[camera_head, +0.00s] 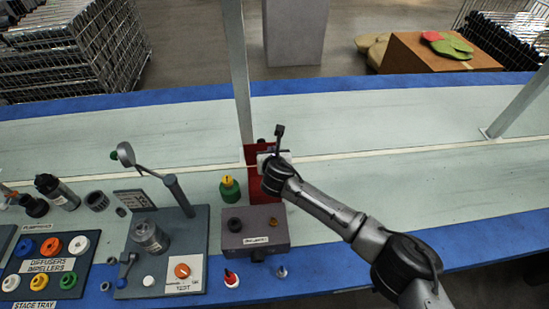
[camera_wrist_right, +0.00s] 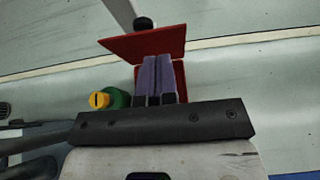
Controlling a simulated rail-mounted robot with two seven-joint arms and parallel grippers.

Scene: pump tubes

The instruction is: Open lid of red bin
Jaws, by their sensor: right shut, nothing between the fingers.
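The red bin (camera_head: 253,191) stands in the middle of the table, partly covered by my right gripper in the head view. In the right wrist view a broad red panel (camera_wrist_right: 150,43), seemingly its lid, sits at an angle above a lower red part (camera_wrist_right: 180,80). My right gripper (camera_wrist_right: 160,62) is shut and empty, with its fingers side by side in front of the red parts. I cannot tell whether the fingertips touch the panel. In the head view my right gripper (camera_head: 268,160) is over the bin, its fingertips hidden. My left gripper is not in view.
A green and yellow bottle (camera_head: 229,189) stands close left of the bin. A grey box (camera_head: 255,229) is in front. A test stand (camera_head: 160,250) with a raised arm and a parts tray (camera_head: 45,265) are at left. The table (camera_head: 450,175) is clear at right.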

